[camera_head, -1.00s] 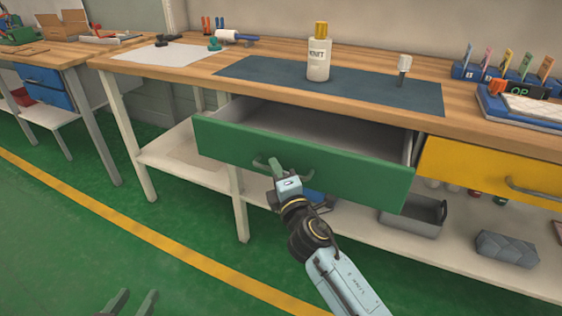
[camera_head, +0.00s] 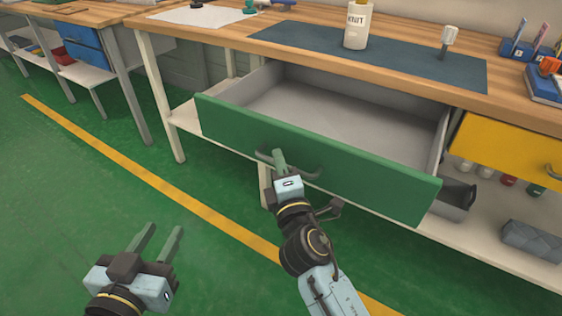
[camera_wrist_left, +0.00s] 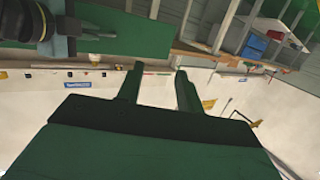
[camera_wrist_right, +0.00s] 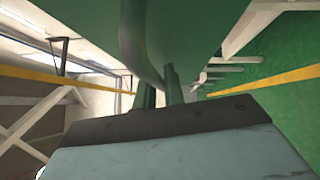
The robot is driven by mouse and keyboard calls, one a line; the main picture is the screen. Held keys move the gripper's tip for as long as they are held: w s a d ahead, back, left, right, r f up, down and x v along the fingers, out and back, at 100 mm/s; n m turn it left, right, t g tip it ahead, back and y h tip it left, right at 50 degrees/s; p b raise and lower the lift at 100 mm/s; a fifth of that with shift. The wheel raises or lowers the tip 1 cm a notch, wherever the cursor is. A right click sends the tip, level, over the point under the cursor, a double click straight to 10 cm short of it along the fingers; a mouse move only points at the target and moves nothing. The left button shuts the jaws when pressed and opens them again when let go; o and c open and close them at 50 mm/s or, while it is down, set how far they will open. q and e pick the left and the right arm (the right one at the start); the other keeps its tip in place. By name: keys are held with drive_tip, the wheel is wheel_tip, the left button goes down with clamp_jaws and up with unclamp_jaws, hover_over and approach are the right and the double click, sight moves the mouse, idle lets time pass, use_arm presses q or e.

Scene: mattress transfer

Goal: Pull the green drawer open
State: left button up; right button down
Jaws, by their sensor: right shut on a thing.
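The green drawer (camera_head: 330,160) stands well out of the workbench, and its empty grey inside shows in the head view. Its bar handle (camera_head: 303,173) is on the front panel. My right gripper (camera_head: 280,160) is shut on the handle; in the right wrist view the handle (camera_wrist_right: 133,40) passes at the fingers against the green front. My left gripper (camera_head: 158,240) is open and empty, low at the left over the floor, away from the drawer. It also shows in the left wrist view (camera_wrist_left: 158,85) with its fingers apart.
A white bottle (camera_head: 357,25) stands on the dark mat (camera_head: 420,68) on the bench top. A yellow drawer (camera_head: 510,150) is shut at the right. Grey bins (camera_head: 535,240) sit on the lower shelf. The green floor (camera_head: 60,220) at the left is clear.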

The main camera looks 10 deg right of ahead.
drive_tip(key=c, duration=1.5)
unclamp_jaws()
drive_tip(key=shift+s, duration=0.1)
